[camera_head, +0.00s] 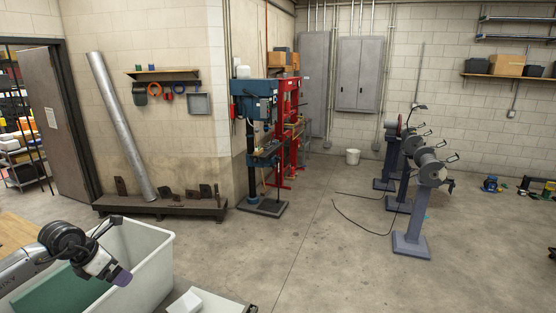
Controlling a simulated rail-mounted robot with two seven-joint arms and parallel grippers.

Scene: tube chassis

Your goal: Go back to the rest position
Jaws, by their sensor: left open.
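My left gripper (122,277) is at the lower left, at the end of my grey and black arm. It hangs over the open white bin (158,262), near the bin's inner right side. Its purple-grey tip points down and to the right, and I see nothing held in it. The gap between the fingers is too small to make out. A green surface (58,291) shows inside the bin, partly behind my arm. My right gripper is not in view.
A white box-like thing (197,301) stands just right of the bin. A wooden surface (14,232) lies at far left. A blue drill press (256,110), red press frame (288,120) and grinders on pedestals (411,244) stand farther back. The middle floor is clear except for a cable.

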